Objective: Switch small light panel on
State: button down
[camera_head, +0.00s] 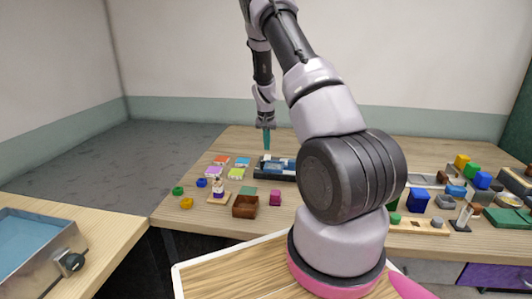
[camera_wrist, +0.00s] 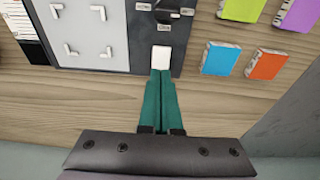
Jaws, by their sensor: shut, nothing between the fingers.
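The small light panel is a dark grey unit (camera_wrist: 130,62) with a pale plate (camera_wrist: 83,30) marked by white corner brackets. Beside the plate are a black rotary knob (camera_wrist: 167,12) with small labels and a white square button (camera_wrist: 161,57). In the head view the dark panel (camera_head: 262,173) lies on the far table. My gripper (camera_wrist: 161,72) has two teal fingers pressed together, empty, with their tips at the near edge of the white button. I cannot tell whether they touch it. In the head view my gripper (camera_head: 267,131) points down at the panel's back edge.
Blue (camera_wrist: 220,58), orange (camera_wrist: 267,64), green (camera_wrist: 242,9) and purple (camera_wrist: 298,14) blocks lie right of the panel in the wrist view. A brown box (camera_head: 245,207) and a magenta cube (camera_head: 275,198) stand in front of it in the head view. Bare wood lies behind the panel.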

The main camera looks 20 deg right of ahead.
aim_at(267, 156)
notch_tip(267, 156, up, 10)
jog(key=s, duration=0.1)
jog(key=shift+a, duration=0.45)
jog(key=shift+w+d, duration=0.2)
jog(key=shift+w, duration=0.35)
jog(key=shift+d+f, duration=0.1)
jog(key=f, duration=0.4)
jog(key=w+f, duration=0.1)
jog(key=f, duration=0.4)
jog(key=w+d+f, duration=0.1)
jog(key=f, duration=0.3)
jog(key=shift+f, duration=0.3)
jog(key=shift+s, duration=0.1)
